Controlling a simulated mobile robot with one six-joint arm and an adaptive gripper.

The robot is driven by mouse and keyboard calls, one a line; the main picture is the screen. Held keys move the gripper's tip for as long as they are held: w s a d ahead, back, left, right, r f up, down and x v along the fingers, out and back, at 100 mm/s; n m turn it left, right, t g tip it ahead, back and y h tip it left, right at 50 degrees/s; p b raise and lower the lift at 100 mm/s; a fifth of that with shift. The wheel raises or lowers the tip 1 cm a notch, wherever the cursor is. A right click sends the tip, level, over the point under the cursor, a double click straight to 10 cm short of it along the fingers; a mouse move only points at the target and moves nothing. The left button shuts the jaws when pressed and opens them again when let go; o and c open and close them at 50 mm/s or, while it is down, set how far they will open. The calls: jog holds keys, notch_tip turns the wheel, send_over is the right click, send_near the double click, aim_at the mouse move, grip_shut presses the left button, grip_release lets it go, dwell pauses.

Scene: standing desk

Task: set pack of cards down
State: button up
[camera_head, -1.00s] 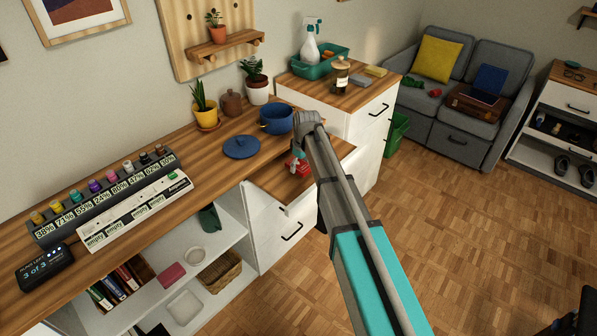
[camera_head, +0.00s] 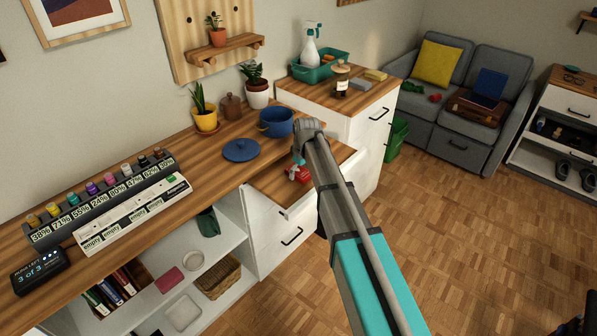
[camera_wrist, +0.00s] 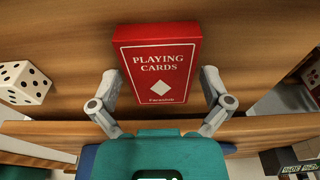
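The pack of cards (camera_wrist: 158,65) is a red box lettered "PLAYING CARDS". In the head view the pack (camera_head: 303,175) shows as a small red patch below my gripper (camera_head: 298,162), partly hidden by my arm. It is over the wooden surface (camera_head: 268,182) of the pulled-out drawer. Whether its underside touches the wood cannot be told.
A white die (camera_wrist: 24,83) lies left of the pack in the wrist view. A blue pot (camera_head: 276,122) and blue lid (camera_head: 241,150) stand on the desk (camera_head: 205,150) above the drawer. A taller cabinet (camera_head: 345,128) stands behind.

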aim_at(304, 174)
jog(key=shift+r, duration=0.15)
notch_tip(304, 174, up, 12)
jog(key=s+d+p, duration=0.1)
jog(key=p, duration=1.1)
jog(key=shift+d, duration=0.2)
jog(key=shift+s, duration=0.1)
dwell(0.8)
jog(key=s+d+m+g+h, duration=0.1)
jog(key=s+d+m, duration=0.9)
jog(key=s+d, duration=1)
jog(key=s, duration=0.4)
jog(key=shift+s+d+f, duration=0.2)
jog(key=shift+s+d, duration=0.1)
jog(key=shift+r+p, duration=0.6)
jog(key=shift+p, duration=0.05)
